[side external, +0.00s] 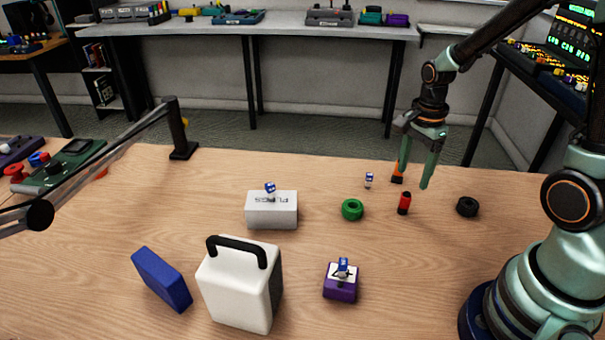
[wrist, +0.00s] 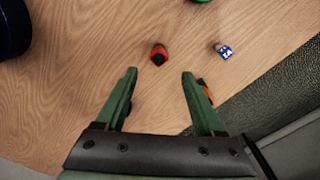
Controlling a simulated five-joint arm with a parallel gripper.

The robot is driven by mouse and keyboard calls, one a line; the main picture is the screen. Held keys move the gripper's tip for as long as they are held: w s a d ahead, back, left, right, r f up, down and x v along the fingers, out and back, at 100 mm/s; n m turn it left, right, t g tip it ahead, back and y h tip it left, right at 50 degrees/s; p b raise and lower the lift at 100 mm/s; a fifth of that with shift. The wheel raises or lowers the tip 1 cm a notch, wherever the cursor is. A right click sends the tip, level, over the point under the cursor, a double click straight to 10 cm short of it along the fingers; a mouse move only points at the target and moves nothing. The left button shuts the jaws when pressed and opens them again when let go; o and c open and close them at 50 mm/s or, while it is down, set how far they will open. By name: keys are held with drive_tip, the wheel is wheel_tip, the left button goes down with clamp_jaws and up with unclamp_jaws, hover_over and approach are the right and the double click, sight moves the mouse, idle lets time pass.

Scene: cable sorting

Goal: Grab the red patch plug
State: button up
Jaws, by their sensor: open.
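The red patch plug (side external: 404,205) is a small red cylinder with a dark top, upright on the wooden table. It also shows in the wrist view (wrist: 158,56), just beyond the fingertips and between the lines of the two fingers. My gripper (side external: 414,178) has green fingers. It is open and empty, pointing down above the table near the red plug. In the wrist view my gripper (wrist: 159,73) has a wide gap between its fingers, and nothing is in it.
An orange-and-black piece (side external: 397,179) lies close behind one finger, partly hidden in the wrist view. Nearby are a blue-and-white plug (side external: 368,179), green ring (side external: 352,209) and black ring (side external: 467,207). A white box (side external: 271,215), white case (side external: 228,290) and purple box (side external: 340,291) stand left.

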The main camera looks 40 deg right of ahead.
sight(407, 193)
drive_tip(key=shift+s+a+f, duration=0.1)
drive_tip(key=shift+a+f, duration=0.05)
drive_tip(key=shift+f, duration=1.7)
drive_tip(key=shift+a+f, duration=0.15)
drive_tip(key=shift+f, duration=1.65)
drive_tip(key=shift+c, duration=0.3)
clamp_jaws()
drive_tip(key=shift+r, duration=0.2)
